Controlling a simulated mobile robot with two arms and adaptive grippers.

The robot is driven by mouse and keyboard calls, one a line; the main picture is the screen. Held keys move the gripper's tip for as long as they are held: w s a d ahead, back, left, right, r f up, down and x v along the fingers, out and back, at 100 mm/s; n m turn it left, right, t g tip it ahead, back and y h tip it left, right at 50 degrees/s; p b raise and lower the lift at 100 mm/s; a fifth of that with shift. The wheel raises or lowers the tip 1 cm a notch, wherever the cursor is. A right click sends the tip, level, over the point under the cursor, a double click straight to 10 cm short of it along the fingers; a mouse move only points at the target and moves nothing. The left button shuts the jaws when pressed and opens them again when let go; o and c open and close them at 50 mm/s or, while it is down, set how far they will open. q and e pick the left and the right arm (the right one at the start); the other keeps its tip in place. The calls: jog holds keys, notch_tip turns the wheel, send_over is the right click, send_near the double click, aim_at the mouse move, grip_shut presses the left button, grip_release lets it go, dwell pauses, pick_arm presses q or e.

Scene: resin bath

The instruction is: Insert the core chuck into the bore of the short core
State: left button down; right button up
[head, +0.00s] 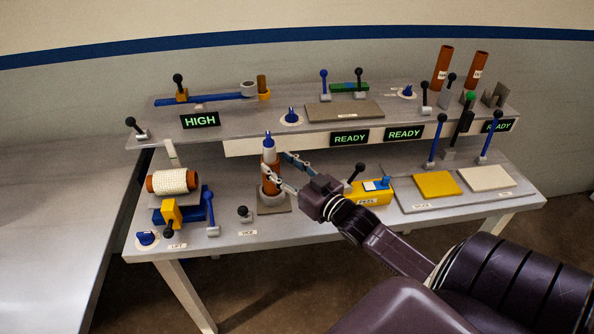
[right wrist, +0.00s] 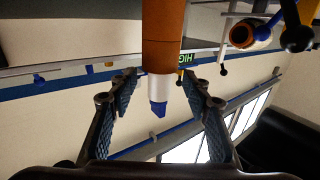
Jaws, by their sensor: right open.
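The short core (head: 271,184) is an orange-brown tube standing upright in a pale ring on a small plate, at the middle of the bench. The core chuck (head: 269,154), white with a blue tip, sits in line on its top end; I cannot tell how deep it goes into the bore. My right gripper (head: 280,166) is open, its fingers reaching toward the core and chuck from the right. In the right wrist view the chuck (right wrist: 159,88) and core (right wrist: 162,45) appear inverted, with the open fingers apart on either side. My left gripper is out of view.
A wrapped roll (head: 172,181) lies on a blue and yellow stand at the left. A yellow box (head: 370,194) stands right of the core. Yellow (head: 437,185) and white pads lie further right. A raised shelf (head: 230,130) with levers and two brown tubes runs behind.

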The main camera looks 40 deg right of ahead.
jog(key=s, duration=0.7)
jog(key=shift+s+d, duration=0.15)
jog(key=shift+s, duration=0.05)
dwell(0.3)
